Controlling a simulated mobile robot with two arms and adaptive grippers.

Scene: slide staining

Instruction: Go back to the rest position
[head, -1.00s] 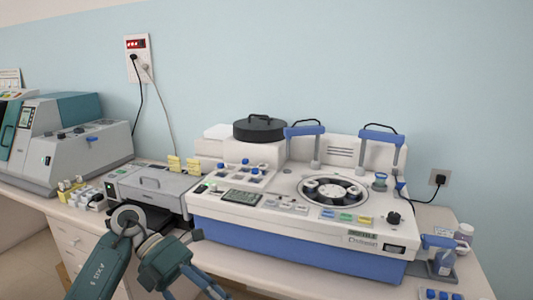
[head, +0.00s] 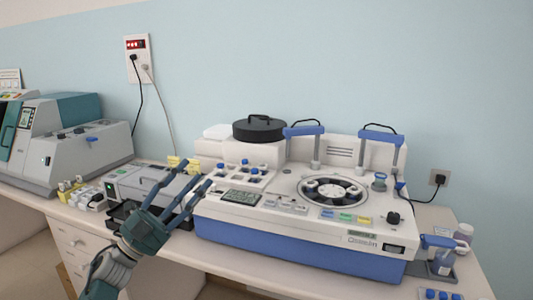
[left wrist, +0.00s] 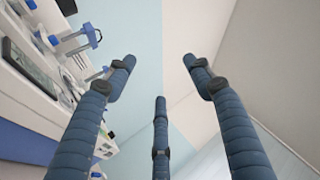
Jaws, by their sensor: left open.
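My left gripper (head: 182,192) is in the lower left of the head view, in front of the small grey machine and the left end of the white and blue staining machine (head: 310,245). Its fingers are spread and point up and to the right, with nothing between them. In the left wrist view its blue-grey fingers (left wrist: 160,85) stand apart and empty, with the wall behind them and the staining machine tilted at the left. My right gripper is in neither view.
A small grey machine (head: 128,186) stands left of the staining machine, partly behind my left gripper. A larger grey and teal machine (head: 75,160) is at the far left. The bench's front edge runs below.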

